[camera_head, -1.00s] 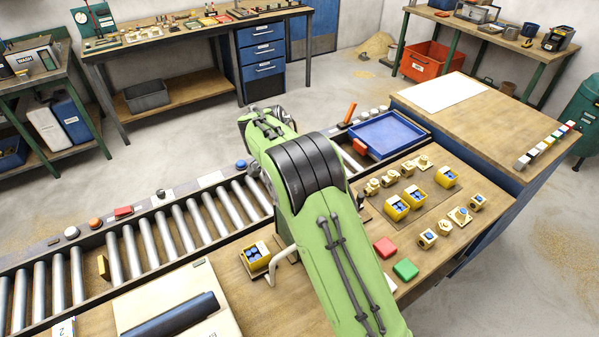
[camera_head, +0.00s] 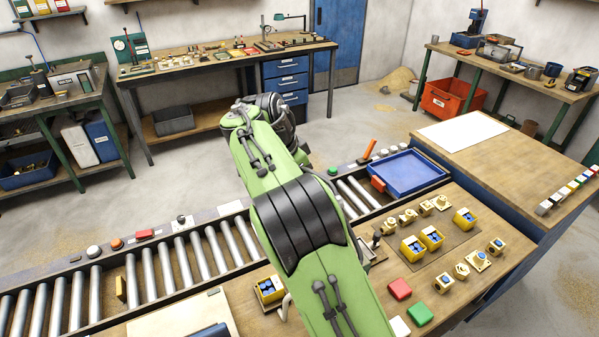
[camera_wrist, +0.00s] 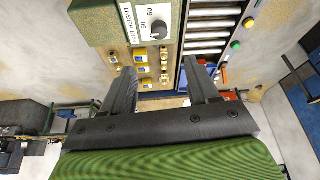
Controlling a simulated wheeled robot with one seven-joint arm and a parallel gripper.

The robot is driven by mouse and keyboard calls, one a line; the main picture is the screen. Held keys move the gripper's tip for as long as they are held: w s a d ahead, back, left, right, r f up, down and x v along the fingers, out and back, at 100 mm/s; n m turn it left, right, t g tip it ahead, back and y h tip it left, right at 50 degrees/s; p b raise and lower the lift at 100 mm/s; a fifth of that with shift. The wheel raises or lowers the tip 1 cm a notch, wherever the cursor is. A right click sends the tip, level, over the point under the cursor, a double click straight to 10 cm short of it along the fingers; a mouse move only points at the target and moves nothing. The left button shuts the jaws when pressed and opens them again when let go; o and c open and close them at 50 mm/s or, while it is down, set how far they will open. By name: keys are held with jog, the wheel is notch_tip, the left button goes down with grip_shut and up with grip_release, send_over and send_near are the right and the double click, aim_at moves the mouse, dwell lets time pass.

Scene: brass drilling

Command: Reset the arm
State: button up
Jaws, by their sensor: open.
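My gripper (camera_wrist: 160,92) shows in the wrist view with its two dark fingers spread apart and nothing between them. The wrist view looks down past the fingers at the bench and the roller conveyor (camera_wrist: 208,30). In the head view my green arm rises from the bottom centre and reaches up over the conveyor (camera_head: 190,258). The gripper itself is hidden behind the arm there. A dial box marked part height (camera_wrist: 110,20) stands at the top of the wrist view.
A blue tray (camera_head: 408,174) sits at the conveyor's right end. Yellow blocks (camera_head: 431,237) and brass fittings (camera_head: 442,283) lie on the bench, with a red block (camera_head: 399,289) and a green block (camera_head: 419,314) near its front. The floor behind the conveyor is open.

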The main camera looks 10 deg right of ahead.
jog(key=shift+a+r, duration=0.1)
jog(key=shift+r, duration=0.15)
